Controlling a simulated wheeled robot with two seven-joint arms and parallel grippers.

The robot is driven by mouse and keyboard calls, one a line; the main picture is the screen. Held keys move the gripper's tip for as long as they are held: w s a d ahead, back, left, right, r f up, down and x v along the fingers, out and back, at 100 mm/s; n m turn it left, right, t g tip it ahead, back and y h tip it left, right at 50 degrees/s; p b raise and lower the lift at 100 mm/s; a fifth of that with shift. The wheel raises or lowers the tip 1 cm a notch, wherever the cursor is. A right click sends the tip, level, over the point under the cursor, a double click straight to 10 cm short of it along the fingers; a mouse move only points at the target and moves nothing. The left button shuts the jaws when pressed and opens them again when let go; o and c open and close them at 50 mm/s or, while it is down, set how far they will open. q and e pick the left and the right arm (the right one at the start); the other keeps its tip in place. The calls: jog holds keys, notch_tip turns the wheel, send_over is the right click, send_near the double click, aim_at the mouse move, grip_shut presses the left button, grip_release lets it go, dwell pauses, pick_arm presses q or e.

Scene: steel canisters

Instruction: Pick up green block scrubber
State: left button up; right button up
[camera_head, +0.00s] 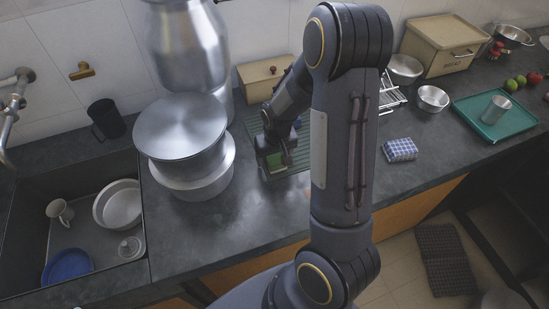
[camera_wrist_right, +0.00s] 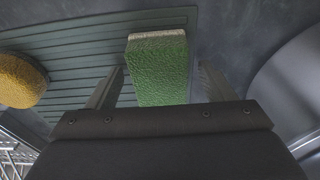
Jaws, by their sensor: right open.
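The green block scrubber (camera_wrist_right: 160,70) has a green face and a pale grey layer along its far edge. It lies on a ridged green drying mat (camera_wrist_right: 70,72) in the right wrist view. My right gripper (camera_wrist_right: 165,80) is open, with one finger on each side of the scrubber and small gaps visible. In the head view the gripper (camera_head: 274,158) is over the mat, and a little of the scrubber (camera_head: 276,165) shows beneath it. My left gripper is not in view.
A yellow sponge (camera_wrist_right: 20,80) lies on the mat to the left in the wrist view. Stacked steel pots (camera_head: 185,150) stand close to the left of the gripper. A checkered cloth block (camera_head: 400,150) and a green tray (camera_head: 480,128) are to the right. The counter front (camera_head: 240,222) is clear.

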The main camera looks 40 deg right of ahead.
jog(key=shift+c, duration=0.2)
jog(key=c, duration=1.1)
jog(key=shift+r, duration=0.1)
jog(key=shift+r, duration=0.3)
notch_tip(320, 180, up, 2)
jog(key=shift+w+r, duration=0.1)
jog(key=s+a+r, duration=0.1)
jog(key=s+r, duration=0.2)
jog(key=s, duration=0.1)
jog(key=s+a+r, duration=0.1)
jog(key=s+r, duration=0.2)
jog(key=s, duration=0.2)
jog(key=s+a+r, duration=0.2)
jog(key=s+r, duration=0.2)
jog(key=shift+s+a, duration=0.1)
jog(key=shift+s, duration=0.2)
